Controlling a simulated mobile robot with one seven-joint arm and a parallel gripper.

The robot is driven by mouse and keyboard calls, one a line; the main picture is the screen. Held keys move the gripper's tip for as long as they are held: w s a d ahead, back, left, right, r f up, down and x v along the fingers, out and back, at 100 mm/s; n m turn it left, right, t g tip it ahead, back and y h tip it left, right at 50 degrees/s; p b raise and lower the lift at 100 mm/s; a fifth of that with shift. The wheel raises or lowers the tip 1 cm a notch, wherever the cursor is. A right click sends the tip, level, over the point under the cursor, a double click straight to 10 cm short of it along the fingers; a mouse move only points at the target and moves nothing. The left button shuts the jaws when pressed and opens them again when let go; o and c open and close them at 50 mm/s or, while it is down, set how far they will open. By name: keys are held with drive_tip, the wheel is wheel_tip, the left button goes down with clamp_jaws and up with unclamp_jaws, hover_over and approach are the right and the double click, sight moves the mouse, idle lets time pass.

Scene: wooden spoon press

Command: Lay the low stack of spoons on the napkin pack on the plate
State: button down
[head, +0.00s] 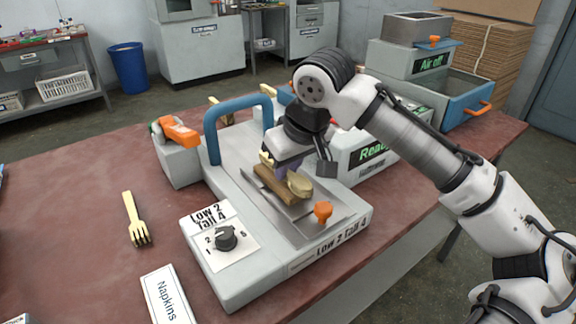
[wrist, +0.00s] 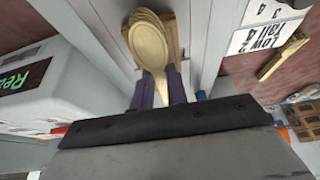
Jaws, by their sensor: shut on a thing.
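My gripper (head: 289,172), with purple fingers, is over the press's metal plate (head: 324,226). In the wrist view, its fingers (wrist: 168,88) are shut around the handles of a low stack of pale wooden spoons (wrist: 148,42). The spoon bowls (head: 299,184) point toward the front right of the plate in the head view. A brown flat block (head: 274,195) lies on the plate beside and below the spoons; it may be the napkin pack. I cannot tell whether the spoons touch it. My fingers hide much of the handles.
The press has a blue arched handle (head: 213,118), an orange knob (head: 323,210) and a dial (head: 227,238). A wooden fork (head: 134,218) and a white "Napkins" label (head: 168,296) lie on the red table. A white "Ready" machine (head: 365,145) stands close behind my gripper.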

drive_tip(key=shift+f, duration=0.1)
drive_tip(key=c, duration=1.4)
unclamp_jaws()
drive_tip(key=p+v, duration=0.1)
drive_tip(key=v, duration=1.1)
